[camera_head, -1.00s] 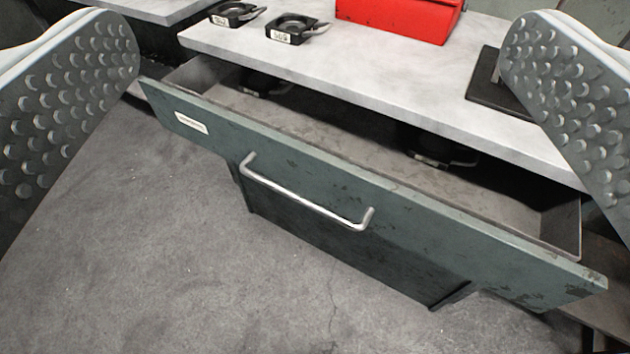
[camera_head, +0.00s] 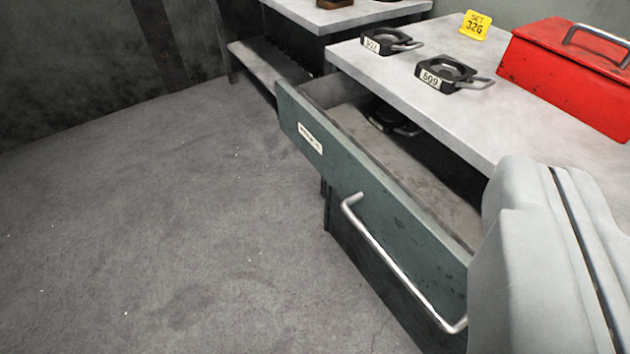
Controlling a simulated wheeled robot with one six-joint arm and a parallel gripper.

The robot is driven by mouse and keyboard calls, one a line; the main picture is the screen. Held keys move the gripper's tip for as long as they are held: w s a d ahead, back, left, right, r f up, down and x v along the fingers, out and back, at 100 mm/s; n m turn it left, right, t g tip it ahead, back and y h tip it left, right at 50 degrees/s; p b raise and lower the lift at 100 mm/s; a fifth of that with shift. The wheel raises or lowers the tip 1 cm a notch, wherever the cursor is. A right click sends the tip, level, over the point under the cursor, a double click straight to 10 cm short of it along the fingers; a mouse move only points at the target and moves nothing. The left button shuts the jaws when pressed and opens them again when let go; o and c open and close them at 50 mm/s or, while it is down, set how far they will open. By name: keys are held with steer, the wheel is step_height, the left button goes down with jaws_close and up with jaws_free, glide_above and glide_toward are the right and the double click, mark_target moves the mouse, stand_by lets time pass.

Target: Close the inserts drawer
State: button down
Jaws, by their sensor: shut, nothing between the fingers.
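The inserts drawer (camera_head: 372,205) is a green-grey drawer with a worn front and a small white label. It stands pulled out from under the grey worktop (camera_head: 440,120). Its silver bar handle (camera_head: 400,270) runs along the front. A dark insert with a handle (camera_head: 390,122) lies inside, partly under the worktop. My gripper (camera_head: 556,185) is at the lower right, its two pale fingers together and empty. It covers the right part of the drawer in the picture; I cannot tell whether it touches it.
Two dark ring-shaped inserts with white labels, 507 (camera_head: 386,42) and 509 (camera_head: 446,75), lie on the worktop. A yellow sign (camera_head: 474,26) and a red toolbox (camera_head: 570,70) stand there too. Another table (camera_head: 340,14) is behind. The concrete floor (camera_head: 150,230) at left is clear.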

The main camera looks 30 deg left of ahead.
steer(key=w+a+f+n+g+y, duration=0.1)
steer(key=w+a+f+n+g, duration=0.4)
steer(key=w+a+f, duration=0.7)
steer(key=n+g, duration=0.4)
glide_toward(319, 156)
steer(key=shift+h, duration=0.3)
steer(key=shift+a+x, duration=0.2)
steer(key=shift+x, duration=2.05)
steer(key=shift+s, duration=0.1)
steer(key=w+d, duration=0.2)
steer(key=w, duration=0.1)
steer(key=w+d, duration=0.1)
steer(key=w, duration=0.2)
steer(key=w+d, duration=0.2)
steer(key=w, duration=0.2)
steer(key=shift+d, duration=0.4)
steer(key=shift+f, duration=0.1)
